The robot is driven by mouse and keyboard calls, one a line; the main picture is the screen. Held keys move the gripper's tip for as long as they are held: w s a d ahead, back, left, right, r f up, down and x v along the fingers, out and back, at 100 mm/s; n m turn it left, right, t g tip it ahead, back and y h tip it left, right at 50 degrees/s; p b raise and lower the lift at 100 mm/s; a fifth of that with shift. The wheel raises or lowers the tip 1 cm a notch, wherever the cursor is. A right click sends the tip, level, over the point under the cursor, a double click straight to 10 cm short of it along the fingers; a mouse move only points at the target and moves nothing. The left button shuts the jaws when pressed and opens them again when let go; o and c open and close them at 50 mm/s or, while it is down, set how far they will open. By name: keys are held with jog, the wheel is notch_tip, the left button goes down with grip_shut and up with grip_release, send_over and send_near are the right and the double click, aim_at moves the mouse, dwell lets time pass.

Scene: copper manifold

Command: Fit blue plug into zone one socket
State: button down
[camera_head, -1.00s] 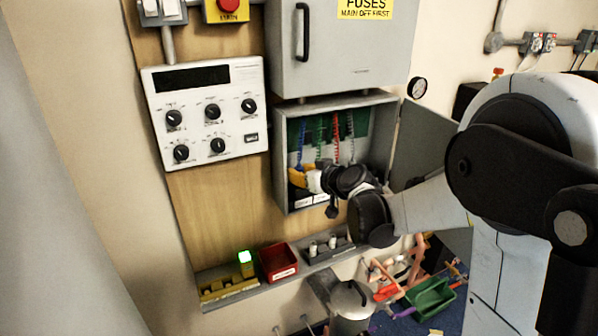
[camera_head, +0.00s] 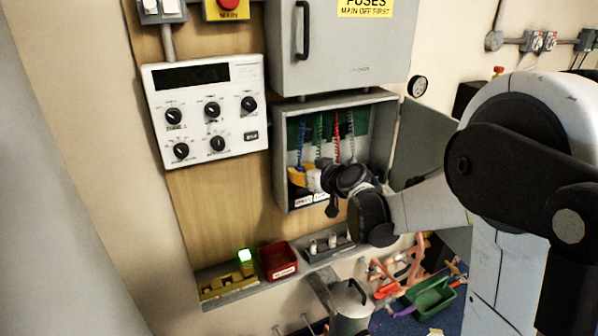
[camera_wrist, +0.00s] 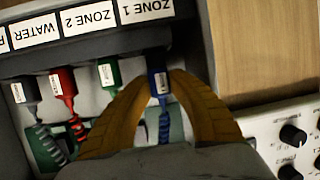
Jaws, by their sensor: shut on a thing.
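In the wrist view, the blue plug (camera_wrist: 158,82) sits between the yellow fingers of my gripper (camera_wrist: 160,84), which are shut on it. Its front end points at the dark strip under the ZONE 1 label (camera_wrist: 147,9). The socket mouth is hidden, so I cannot tell how deep the plug sits. Its blue cable (camera_wrist: 164,126) trails toward my palm. In the head view, my gripper (camera_head: 299,178) is inside the open grey box (camera_head: 280,155), at its lower left. The blue coiled cable (camera_head: 300,140) hangs there above the fingers.
Green (camera_wrist: 108,73), red (camera_wrist: 63,84) and grey (camera_wrist: 26,91) plugs stand in a row left of the blue one in the wrist view. The box's side wall is close on the right. A dial panel (camera_head: 207,106) is on the wall outside the box.

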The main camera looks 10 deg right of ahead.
jog(key=shift+f+b, duration=0.85)
jog(key=shift+f, duration=0.2)
jog(key=c, duration=1.2)
grip_release()
jog(key=v, duration=1.2)
